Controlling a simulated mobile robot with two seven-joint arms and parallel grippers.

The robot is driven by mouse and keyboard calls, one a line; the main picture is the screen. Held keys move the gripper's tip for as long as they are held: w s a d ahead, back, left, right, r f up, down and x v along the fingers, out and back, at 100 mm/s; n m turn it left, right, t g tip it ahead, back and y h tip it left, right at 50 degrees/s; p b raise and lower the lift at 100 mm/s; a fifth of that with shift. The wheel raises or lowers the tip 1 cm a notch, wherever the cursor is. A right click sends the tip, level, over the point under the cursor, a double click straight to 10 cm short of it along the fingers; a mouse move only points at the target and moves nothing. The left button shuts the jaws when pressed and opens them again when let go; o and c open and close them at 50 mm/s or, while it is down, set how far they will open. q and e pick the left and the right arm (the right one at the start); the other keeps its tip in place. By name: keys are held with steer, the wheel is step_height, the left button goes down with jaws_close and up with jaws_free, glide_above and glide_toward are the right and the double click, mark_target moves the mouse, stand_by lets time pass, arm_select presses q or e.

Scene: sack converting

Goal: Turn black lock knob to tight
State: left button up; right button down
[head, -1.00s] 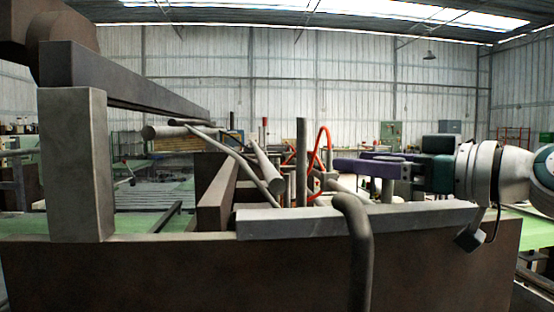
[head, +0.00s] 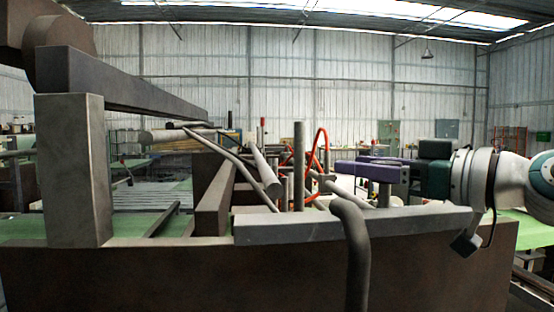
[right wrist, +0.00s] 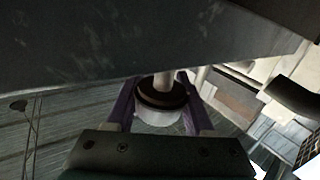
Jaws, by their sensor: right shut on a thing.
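My right gripper (head: 350,168), with purple fingers and a dark green body, reaches in from the right in the head view. In the right wrist view its purple fingers stand on either side of a round black knob (right wrist: 160,97), shut on it. The knob has a dark, brownish top, a pale lower part and a light rod at its middle. In the head view I cannot make out the knob apart from the fingers and parts around it. No tight mark can be read. My left gripper is not in the head view.
A long brown machine frame (head: 260,270) with a grey top bar (head: 290,228) crosses the front. A bent grey pipe (head: 357,260) rises before it. An upright grey post (head: 299,165) and red hoses (head: 321,140) stand left of the gripper. A large grey plate (right wrist: 120,40) hangs close by.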

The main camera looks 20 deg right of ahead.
steer(key=d+m+g+h+b, duration=0.1)
steer(key=m+g+h+b, duration=0.2)
steer(key=m+h, duration=0.2)
steer(key=s+d+m+g+h+b, duration=0.1)
steer(key=m+g+h+b, duration=0.2)
steer(key=m+h, duration=0.3)
steer(key=d+m+g+h+b, duration=0.2)
steer(key=m+h+b, duration=0.3)
steer(key=h, duration=0.6)
steer(key=shift+s+f+m+g, duration=0.3)
steer(key=shift+m+g, duration=0.2)
steer(key=shift+g, duration=0.1)
steer(key=shift+s+r+m+g+h+b, duration=0.15)
steer(key=shift+m+g+h+b, duration=0.45)
steer(key=shift+g+b, duration=0.4)
steer(key=shift+s+d+r+g, duration=0.1)
steer(key=shift+g, duration=0.2)
steer(key=shift+m, duration=0.3)
steer(key=c, duration=0.7)
jaws_free()
steer(key=o, duration=0.4)
